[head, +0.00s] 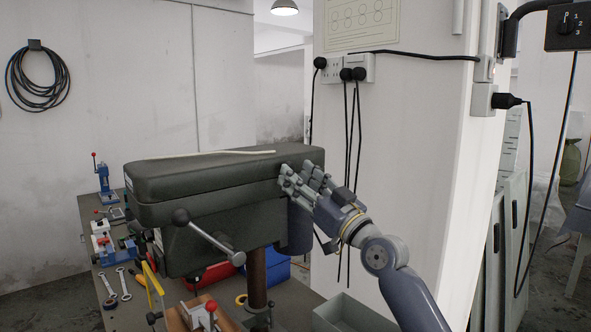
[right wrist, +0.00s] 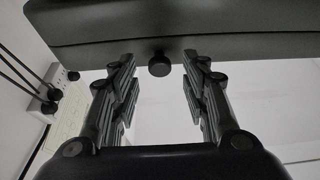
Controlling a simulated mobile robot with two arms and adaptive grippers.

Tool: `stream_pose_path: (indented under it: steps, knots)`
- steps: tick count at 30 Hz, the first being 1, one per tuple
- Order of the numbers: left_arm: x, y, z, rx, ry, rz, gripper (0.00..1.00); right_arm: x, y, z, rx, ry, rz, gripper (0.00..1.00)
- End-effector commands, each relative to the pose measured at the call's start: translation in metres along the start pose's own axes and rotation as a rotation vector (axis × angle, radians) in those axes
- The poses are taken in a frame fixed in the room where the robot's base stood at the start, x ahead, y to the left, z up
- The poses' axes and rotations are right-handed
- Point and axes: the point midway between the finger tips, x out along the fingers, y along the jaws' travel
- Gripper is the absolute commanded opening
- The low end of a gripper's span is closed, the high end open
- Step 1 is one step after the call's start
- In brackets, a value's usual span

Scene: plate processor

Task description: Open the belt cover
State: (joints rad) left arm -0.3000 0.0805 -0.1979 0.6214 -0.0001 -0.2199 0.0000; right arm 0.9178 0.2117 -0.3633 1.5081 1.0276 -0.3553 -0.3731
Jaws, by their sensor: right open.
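The belt cover (head: 195,172) is the dark grey lid on top of the drill press head (head: 225,228) in the head view. It lies shut, with a thin seam below it. A pale thin strip lies on its top. In the right wrist view, the cover's underside edge (right wrist: 190,22) spans the top, and a small round black knob (right wrist: 159,66) sticks out below it. My right gripper (head: 300,180) is at the right side of the cover. It is open, and the knob shows between its two fingers (right wrist: 159,85), apart from both. My left gripper is not in view.
The workbench (head: 115,318) holds wrenches (head: 122,284), a blue clamp (head: 103,175), and red and blue bins (head: 275,272). A white pillar with sockets (head: 358,68) and hanging cables stands behind my right gripper.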

Motion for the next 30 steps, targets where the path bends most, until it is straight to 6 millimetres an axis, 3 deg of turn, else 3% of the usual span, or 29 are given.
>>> stream_pose_path:
  steps: [6,16,22,30]
  knots:
    - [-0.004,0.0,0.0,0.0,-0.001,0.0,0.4,0.016,0.0,0.0,-0.001,0.0,0.001,0.42]
    - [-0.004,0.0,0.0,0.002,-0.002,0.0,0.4,0.018,0.0,0.001,-0.001,0.0,0.001,0.42]
    - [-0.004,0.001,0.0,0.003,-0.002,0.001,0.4,0.018,0.0,0.001,-0.001,-0.001,0.001,0.0]
    - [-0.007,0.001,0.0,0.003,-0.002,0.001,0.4,0.019,0.0,-0.001,-0.001,-0.004,0.001,0.0]
